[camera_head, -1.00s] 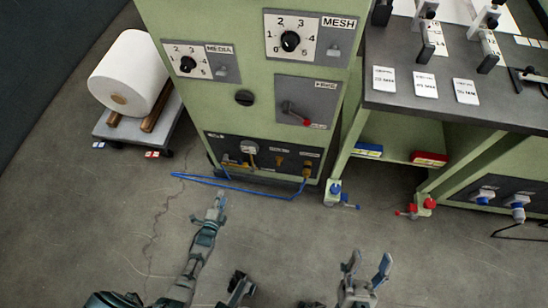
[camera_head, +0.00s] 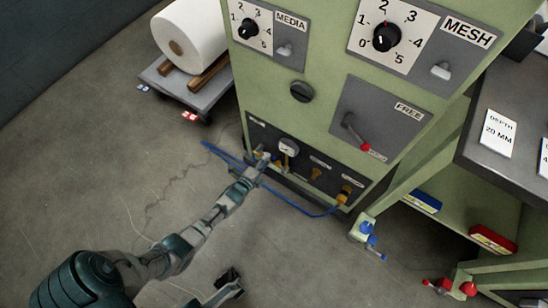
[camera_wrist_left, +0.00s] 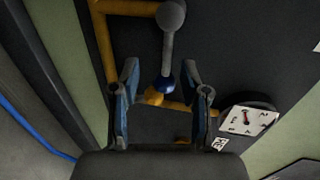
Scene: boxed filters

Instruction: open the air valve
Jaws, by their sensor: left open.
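The air valve appears in the left wrist view as a grey handle (camera_wrist_left: 168,45) with a round grey end at the top and a blue end (camera_wrist_left: 164,83) low down, next to yellow pipe (camera_wrist_left: 178,107). The wrist view does not show clearly how it is turned. My left gripper (camera_head: 264,164) is at the dark lower panel (camera_head: 330,182) of the green cabinet, left of the white gauge (camera_head: 289,147). In the wrist view its blue-grey fingers (camera_wrist_left: 163,100) are open, one either side of the blue end, with gaps visible. The valve is mostly hidden in the head view.
A blue hose (camera_head: 290,200) runs along the cabinet's foot to a yellow fitting (camera_head: 344,195). The red-tipped FREE lever (camera_head: 356,132) is above. A paper roll (camera_head: 188,36) on a cart stands at left.

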